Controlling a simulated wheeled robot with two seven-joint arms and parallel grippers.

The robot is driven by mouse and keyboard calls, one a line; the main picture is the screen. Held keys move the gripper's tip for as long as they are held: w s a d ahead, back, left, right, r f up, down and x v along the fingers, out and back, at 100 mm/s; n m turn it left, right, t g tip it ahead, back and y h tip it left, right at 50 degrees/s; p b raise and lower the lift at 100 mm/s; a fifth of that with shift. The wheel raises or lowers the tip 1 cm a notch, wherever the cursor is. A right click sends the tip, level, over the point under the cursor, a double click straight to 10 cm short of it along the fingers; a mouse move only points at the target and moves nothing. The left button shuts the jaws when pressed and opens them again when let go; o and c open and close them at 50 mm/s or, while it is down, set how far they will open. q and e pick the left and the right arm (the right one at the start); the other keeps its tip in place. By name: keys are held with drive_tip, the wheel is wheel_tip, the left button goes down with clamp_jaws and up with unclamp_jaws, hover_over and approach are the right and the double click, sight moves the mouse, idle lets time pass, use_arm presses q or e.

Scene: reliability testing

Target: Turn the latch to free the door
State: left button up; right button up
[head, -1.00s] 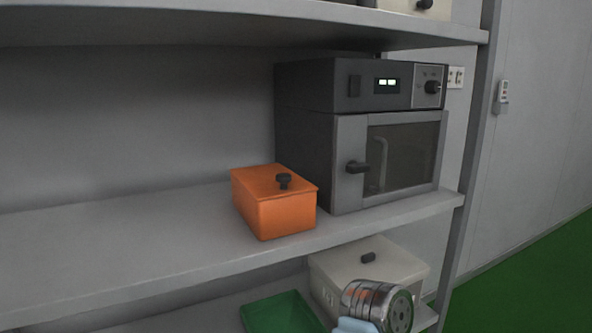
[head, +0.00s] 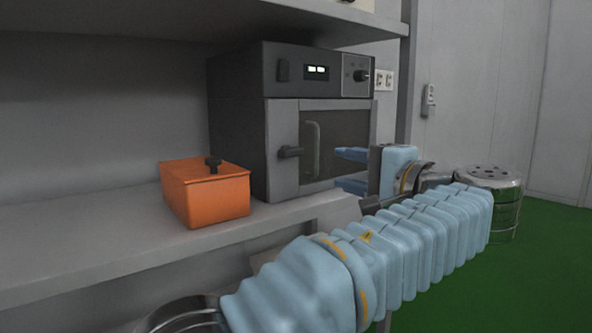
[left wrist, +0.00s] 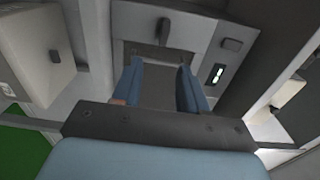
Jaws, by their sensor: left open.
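A dark grey oven (head: 235,130) stands on the shelf, its door (head: 345,140) closed. A short black latch (head: 290,152) lies roughly horizontal on the grey strip left of the door window, beside a vertical handle (head: 315,148). My left gripper (head: 350,170) is open and empty. It is in front of the right part of the door, its blue fingers pointing left, to the right of the latch and apart from it. In the left wrist view the latch (left wrist: 163,30) shows beyond the open fingers (left wrist: 160,78). My right gripper is not in view.
An orange lidded box (head: 208,198) sits on the shelf (head: 90,232) left of the oven. A shelf post (head: 405,95) stands right of the oven. A pale box with a dark knob (left wrist: 38,62) shows in the left wrist view.

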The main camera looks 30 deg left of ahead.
sight(295, 154)
use_arm(q)
drive_tip(key=x, duration=0.4)
drive_tip(key=p+x, duration=0.1)
drive_tip(key=x, duration=0.8)
drive_tip(key=shift+s+a+r, duration=0.2)
drive_tip(key=shift+a+r, duration=0.1)
drive_tip(key=shift+a, duration=0.1)
drive_tip(key=shift+c, duration=0.4)
clamp_jaws()
